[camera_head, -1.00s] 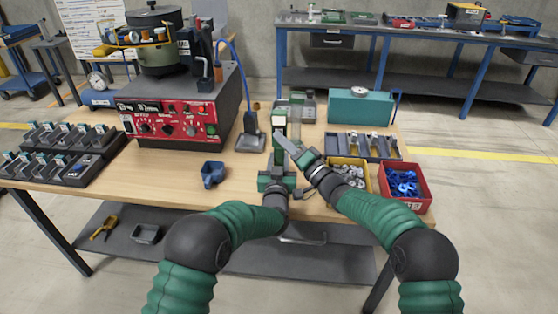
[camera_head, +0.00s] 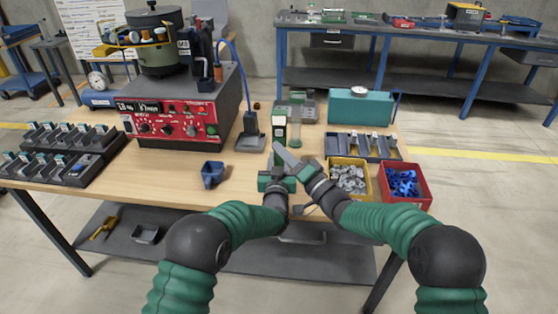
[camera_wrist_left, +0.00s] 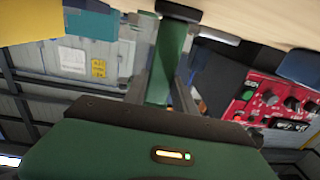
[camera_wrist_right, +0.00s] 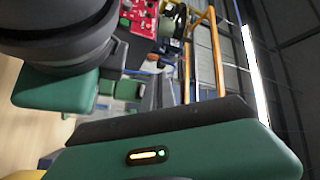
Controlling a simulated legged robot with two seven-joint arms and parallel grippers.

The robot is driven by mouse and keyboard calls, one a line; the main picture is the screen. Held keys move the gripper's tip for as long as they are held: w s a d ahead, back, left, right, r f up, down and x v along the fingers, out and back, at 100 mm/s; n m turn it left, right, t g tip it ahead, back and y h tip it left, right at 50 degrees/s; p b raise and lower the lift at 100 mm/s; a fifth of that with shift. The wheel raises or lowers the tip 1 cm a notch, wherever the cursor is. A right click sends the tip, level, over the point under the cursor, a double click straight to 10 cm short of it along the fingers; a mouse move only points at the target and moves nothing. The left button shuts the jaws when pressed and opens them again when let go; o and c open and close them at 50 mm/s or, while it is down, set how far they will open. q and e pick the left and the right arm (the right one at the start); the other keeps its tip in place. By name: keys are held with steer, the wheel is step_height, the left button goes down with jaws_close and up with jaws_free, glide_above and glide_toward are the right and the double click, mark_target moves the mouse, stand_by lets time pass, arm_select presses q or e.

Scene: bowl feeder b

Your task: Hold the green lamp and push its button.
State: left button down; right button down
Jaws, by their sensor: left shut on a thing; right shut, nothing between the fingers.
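The green lamp (camera_head: 279,131) stands upright near the table's front middle, with a pale panel on its upper part. My left gripper (camera_head: 277,174) is shut on its lower part. In the left wrist view the green lamp body (camera_wrist_left: 168,62) shows between the fingers, with a dark end at the top. The button cannot be made out, and the lower lamp is partly hidden by my grippers.
A blue scoop-like cup (camera_head: 212,174) stands left of my left gripper. A yellow bin (camera_head: 349,161) of grey parts and a red bin (camera_head: 428,178) of blue parts stand at right. A grey stand (camera_head: 251,141) and a red control box (camera_head: 172,130) are behind left.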

arm_select(q)
steer(key=c, duration=0.9)
jaws_free()
arm_select(e)
steer(key=shift+s, duration=1.15)
arm_select(q)
steer(key=s, duration=1.3)
steer(key=s+d, duration=0.1)
steer(key=s, duration=0.6)
steer(key=shift+f, duration=0.1)
